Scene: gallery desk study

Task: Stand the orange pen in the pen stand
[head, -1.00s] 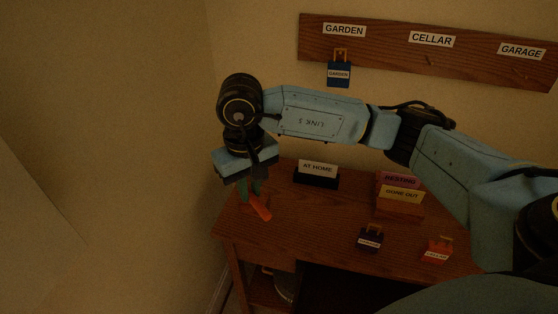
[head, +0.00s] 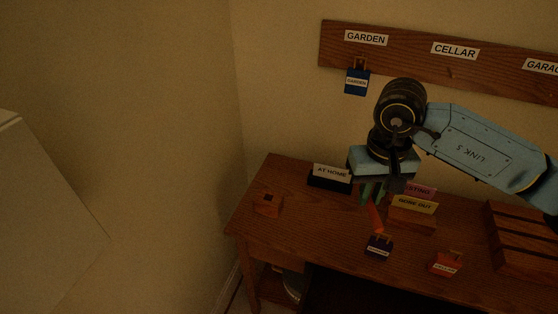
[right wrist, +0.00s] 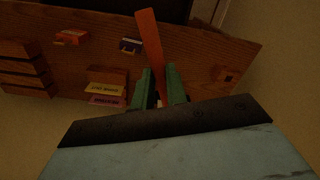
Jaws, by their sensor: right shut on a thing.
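The orange pen (head: 375,217) is held in my right gripper (head: 371,196), which is shut on it above the desk. The pen sticks out below the fingers, tilted. In the right wrist view the pen (right wrist: 150,42) passes between the green fingertips (right wrist: 160,78) and slants up and left. The pen stand, a small wooden block with a dark hole (head: 267,204), is at the left end of the desk and has nothing in it. It also shows at the right in the right wrist view (right wrist: 229,76). My left gripper is out of view.
The desk (head: 315,225) also holds an "AT HOME" block (head: 330,180), a holder with "GONE OUT" (head: 413,206) and another card, a dark blue tag (head: 379,247), a red tag (head: 446,264) and a slatted rack (head: 520,245). Bare desk lies around the pen stand.

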